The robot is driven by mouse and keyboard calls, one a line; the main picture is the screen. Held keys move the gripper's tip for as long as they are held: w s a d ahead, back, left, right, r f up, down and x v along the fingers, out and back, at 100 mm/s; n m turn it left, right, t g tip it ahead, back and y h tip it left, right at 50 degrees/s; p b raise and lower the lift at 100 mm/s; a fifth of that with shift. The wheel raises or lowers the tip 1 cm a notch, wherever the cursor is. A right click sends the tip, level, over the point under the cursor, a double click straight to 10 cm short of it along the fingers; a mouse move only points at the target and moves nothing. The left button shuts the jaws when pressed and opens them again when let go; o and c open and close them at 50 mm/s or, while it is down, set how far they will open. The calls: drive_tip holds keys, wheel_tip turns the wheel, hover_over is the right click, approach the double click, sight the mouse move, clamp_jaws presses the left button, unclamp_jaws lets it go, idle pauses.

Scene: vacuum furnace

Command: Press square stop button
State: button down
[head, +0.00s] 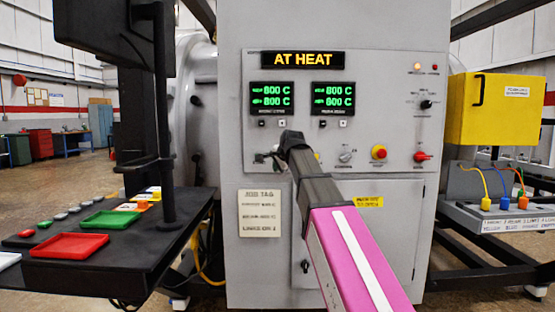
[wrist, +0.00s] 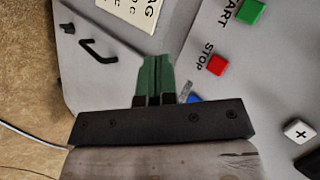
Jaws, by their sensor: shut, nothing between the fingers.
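The square red stop button (wrist: 217,64), labelled STOP, shows in the wrist view on the grey panel. My gripper (wrist: 157,62) has green fingers pressed together with nothing between them. In the picture its tips are to the left of the stop button and apart from it. I cannot tell how far they are from the panel. In the head view my own arm covers this part of the furnace panel (head: 374,117), so the stop button does not show there.
A green START button (wrist: 250,11) is above the stop button. A partly hidden blue piece (wrist: 193,98) and a white plus button (wrist: 297,130) are below. A red-yellow round button (head: 379,152) and red knob (head: 421,156) are on the panel. The display (head: 303,60) reads AT HEAT.

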drive_tip(key=shift+a+r, duration=0.25)
drive_tip(key=shift+r, duration=0.85)
drive_tip(key=shift+w, duration=0.15)
drive_tip(key=w, duration=0.8)
drive_tip(key=shift+w+d, duration=0.15)
drive_tip(key=shift+w, duration=0.15)
drive_tip(key=shift+w, duration=0.1)
idle(1.2)
drive_tip(key=shift+w, duration=0.3)
drive_tip(key=shift+w, duration=0.45)
idle(0.8)
drive_tip(key=shift+s, duration=0.9)
